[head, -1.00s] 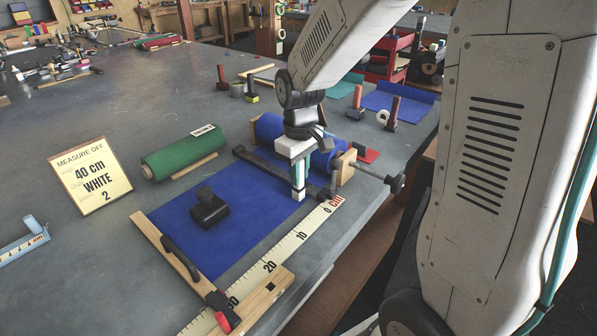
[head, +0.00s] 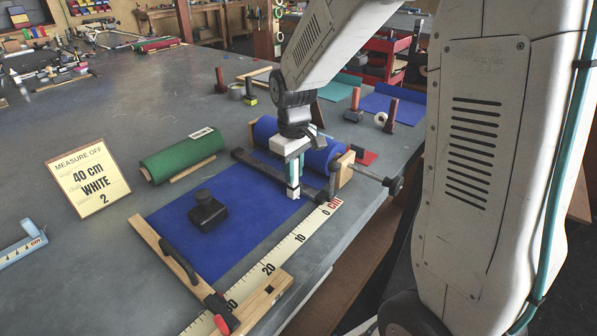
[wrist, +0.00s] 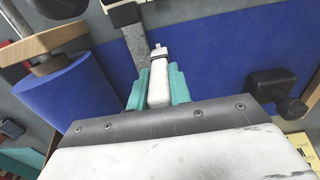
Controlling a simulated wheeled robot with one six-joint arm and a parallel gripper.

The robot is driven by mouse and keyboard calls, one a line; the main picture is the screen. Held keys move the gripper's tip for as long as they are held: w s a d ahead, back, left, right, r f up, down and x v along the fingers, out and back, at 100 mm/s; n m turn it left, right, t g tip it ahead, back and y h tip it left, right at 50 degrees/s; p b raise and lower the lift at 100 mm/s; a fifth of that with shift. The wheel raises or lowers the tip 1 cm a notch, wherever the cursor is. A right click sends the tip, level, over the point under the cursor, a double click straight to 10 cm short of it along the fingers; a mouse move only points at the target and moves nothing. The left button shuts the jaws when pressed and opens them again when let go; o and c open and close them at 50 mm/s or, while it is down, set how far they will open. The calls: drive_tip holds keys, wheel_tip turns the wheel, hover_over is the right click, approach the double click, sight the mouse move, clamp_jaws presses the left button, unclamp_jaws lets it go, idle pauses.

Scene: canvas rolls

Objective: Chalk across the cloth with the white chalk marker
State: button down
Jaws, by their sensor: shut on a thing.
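My gripper (head: 294,180) is shut on the white chalk marker, which shows between its teal fingers in the wrist view (wrist: 159,82). It points down over the blue cloth (head: 245,232), near the roll end and the ruler's zero. I cannot tell whether the tip touches the cloth. The cloth comes off a blue roll (head: 322,157) and lies flat; it also fills much of the wrist view (wrist: 215,45). No chalk line shows on it. A ruler (head: 283,252) runs along the cloth's near edge. A card (head: 88,180) reads "Measure off 40 cm white 2".
A black weight (head: 207,211) sits on the cloth. A dark bar (head: 262,168) crosses it near the roll. A wooden bar with a red-tipped clamp (head: 222,308) lies at the cloth's free end. A green roll (head: 182,155) lies behind.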

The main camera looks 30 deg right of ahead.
drive_tip(key=shift+w+a, duration=0.1)
drive_tip(key=shift+w, duration=0.5)
drive_tip(key=shift+w, duration=0.1)
drive_tip(key=shift+w+a, duration=0.3)
drive_tip(key=shift+w, duration=0.25)
drive_tip(key=shift+w+a, duration=0.25)
drive_tip(key=shift+w, duration=0.25)
drive_tip(key=shift+w+a, duration=0.1)
drive_tip(key=shift+w, duration=0.1)
drive_tip(key=shift+w+a, duration=0.35)
drive_tip(key=shift+w, duration=0.3)
drive_tip(key=shift+w+a, duration=0.35)
drive_tip(key=shift+w, duration=0.3)
drive_tip(key=shift+w+a, duration=0.25)
drive_tip(key=shift+w, duration=0.5)
drive_tip(key=shift+w+a, duration=0.2)
drive_tip(key=shift+w, duration=0.5)
drive_tip(key=shift+w, duration=0.1)
